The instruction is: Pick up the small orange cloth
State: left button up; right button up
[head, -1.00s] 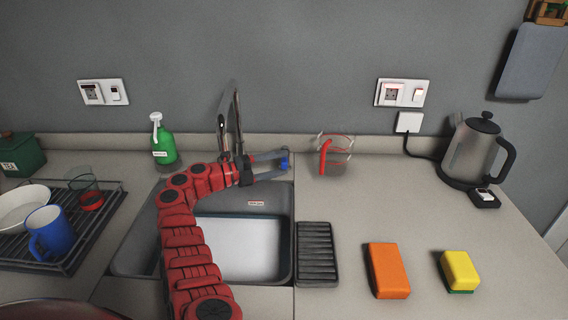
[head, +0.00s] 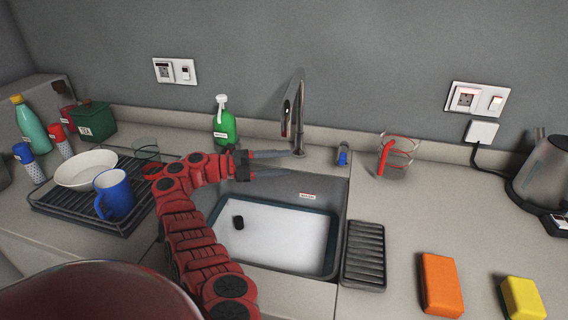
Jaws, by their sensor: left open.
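A flat orange rectangular block (head: 441,285) lies on the counter at the right, in front of the sink's right side. It is the only orange item lying there; I cannot tell whether it is cloth or sponge. My left gripper (head: 289,162) is open and empty above the back of the sink, its fingers pointing right, well to the left of and behind the orange item. My right gripper is not in view.
A yellow sponge (head: 522,297) lies right of the orange item. A black ribbed tray (head: 364,254) lies left of it. The faucet (head: 298,115), a small blue item (head: 342,156) and a red-handled glass jug (head: 396,155) stand behind. A dish rack (head: 60,208) is left.

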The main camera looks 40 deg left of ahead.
aim_at(441, 290)
jog(key=k+l, duration=1.25)
